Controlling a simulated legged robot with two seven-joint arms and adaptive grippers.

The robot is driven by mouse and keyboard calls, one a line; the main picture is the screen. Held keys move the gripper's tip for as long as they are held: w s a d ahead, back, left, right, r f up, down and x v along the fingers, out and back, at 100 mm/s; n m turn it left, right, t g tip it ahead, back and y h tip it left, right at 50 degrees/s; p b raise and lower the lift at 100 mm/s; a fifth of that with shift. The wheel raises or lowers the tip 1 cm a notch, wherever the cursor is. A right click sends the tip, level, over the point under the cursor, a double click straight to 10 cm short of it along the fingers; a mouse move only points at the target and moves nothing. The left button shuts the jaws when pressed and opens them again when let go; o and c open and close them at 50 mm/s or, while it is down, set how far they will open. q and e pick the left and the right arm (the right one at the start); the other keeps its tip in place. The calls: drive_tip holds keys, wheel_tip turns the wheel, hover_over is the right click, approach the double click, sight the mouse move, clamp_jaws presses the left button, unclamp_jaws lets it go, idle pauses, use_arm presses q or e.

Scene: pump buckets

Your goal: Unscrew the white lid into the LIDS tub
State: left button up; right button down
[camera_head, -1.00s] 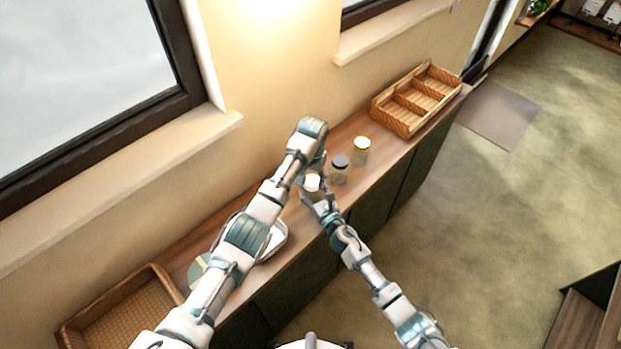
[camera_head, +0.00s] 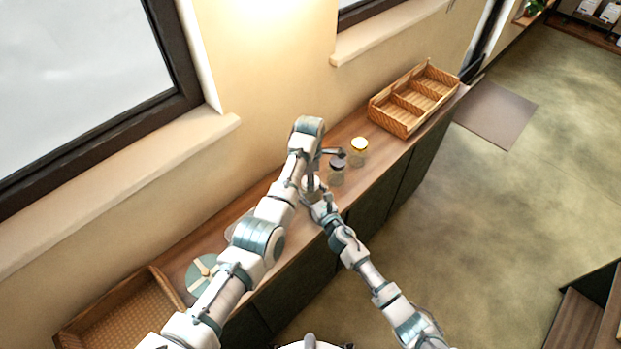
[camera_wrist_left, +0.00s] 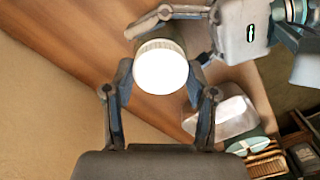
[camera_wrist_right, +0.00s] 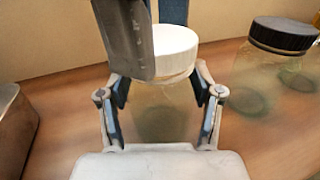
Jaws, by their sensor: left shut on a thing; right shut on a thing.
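A clear jar (camera_wrist_right: 160,115) with a white lid (camera_wrist_right: 172,47) stands upright on the wooden counter. The lid also shows from above in the left wrist view (camera_wrist_left: 160,70). My left gripper (camera_wrist_left: 161,84) comes from above and is shut on the white lid, one finger on each side. My right gripper (camera_wrist_right: 162,92) is shut on the jar body below the lid. In the head view the two grippers hide most of the jar. A white tub (camera_wrist_left: 225,117) sits on the counter to the side; no label can be read on it.
A divided wicker tray (camera_head: 408,122) is at the far end. A round teal item (camera_head: 202,272) and a wicker basket (camera_head: 120,315) are at the near end. The wall borders the counter.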

use_arm(q)
drive_tip(key=shift+w+a+f, duration=0.1)
drive_tip(key=shift+w+a, duration=0.15)
use_arm(e)
drive_tip(key=shift+s+a+r, duration=0.1)
drive_tip(key=shift+s+a, duration=0.05)
drive_tip(key=shift+a, duration=0.15)
use_arm(q)
drive_tip(key=o, duration=1.1)
drive_tip(key=shift+c, duration=0.2)
drive_tip(key=shift+o, duration=1.3)
drive_tip(key=shift+w+d, duration=0.1)
use_arm(e)
drive_tip(key=shift+d, duration=0.1)
